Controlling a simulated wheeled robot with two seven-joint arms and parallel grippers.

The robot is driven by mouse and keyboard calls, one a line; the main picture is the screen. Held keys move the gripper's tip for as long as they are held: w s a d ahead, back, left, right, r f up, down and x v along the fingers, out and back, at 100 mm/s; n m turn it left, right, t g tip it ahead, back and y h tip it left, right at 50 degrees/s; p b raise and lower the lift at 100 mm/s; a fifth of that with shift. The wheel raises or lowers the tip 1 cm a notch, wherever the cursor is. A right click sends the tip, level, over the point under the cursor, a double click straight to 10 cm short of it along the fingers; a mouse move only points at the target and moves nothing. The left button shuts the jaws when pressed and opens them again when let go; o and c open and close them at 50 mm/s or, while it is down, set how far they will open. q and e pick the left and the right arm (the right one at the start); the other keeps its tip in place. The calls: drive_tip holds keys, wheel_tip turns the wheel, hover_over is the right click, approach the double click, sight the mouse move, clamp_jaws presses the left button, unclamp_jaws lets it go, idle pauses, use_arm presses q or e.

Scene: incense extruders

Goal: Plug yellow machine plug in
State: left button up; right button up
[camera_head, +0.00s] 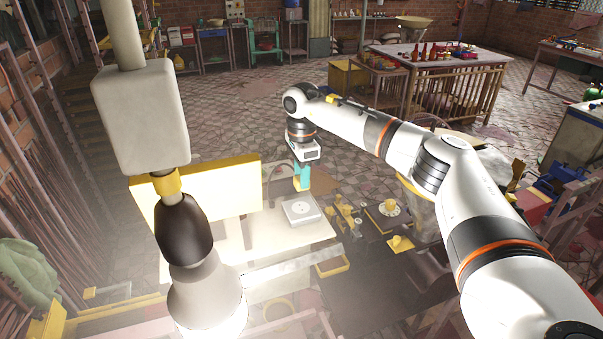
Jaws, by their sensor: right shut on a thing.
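My right gripper (301,178), with teal fingers pointing down, is at the centre of the head view. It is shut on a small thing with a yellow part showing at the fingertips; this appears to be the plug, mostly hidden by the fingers. Just below is a white square box (301,210) with a round face, which looks like a socket, on a pale tabletop (262,238). I cannot tell whether the plug touches it. A large yellow machine panel (235,185) stands left of the gripper. A thin dark cable curves between them. My left gripper is not in view.
A hanging lamp (188,228) blocks the left foreground. Several small yellow pieces (345,216) and a dark tray with a round plate (389,209) lie right of the white box. A wooden table with bottles (440,56) stands behind. Tiled floor is open at the back.

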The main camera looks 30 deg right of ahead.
drive_tip(key=shift+w+f, duration=0.15)
drive_tip(key=shift+f, duration=0.2)
wheel_tip(320, 180, down, 2)
drive_tip(key=shift+w+b, duration=0.1)
drive_tip(key=shift+b, duration=0.7)
drive_tip(key=shift+f+b, duration=0.6)
drive_tip(key=shift+f, duration=0.2)
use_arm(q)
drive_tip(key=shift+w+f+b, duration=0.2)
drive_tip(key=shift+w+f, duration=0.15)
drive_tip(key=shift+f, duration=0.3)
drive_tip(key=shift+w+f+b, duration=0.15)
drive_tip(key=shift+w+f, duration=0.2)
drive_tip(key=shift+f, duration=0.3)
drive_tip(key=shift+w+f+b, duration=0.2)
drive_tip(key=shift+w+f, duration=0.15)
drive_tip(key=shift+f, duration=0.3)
use_arm(e)
drive_tip(key=shift+f, duration=0.85)
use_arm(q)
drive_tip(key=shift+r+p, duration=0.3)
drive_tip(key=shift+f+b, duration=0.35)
use_arm(e)
drive_tip(key=shift+f, duration=0.6)
drive_tip(key=o, duration=1.1)
drive_tip(key=shift+c, duration=0.2)
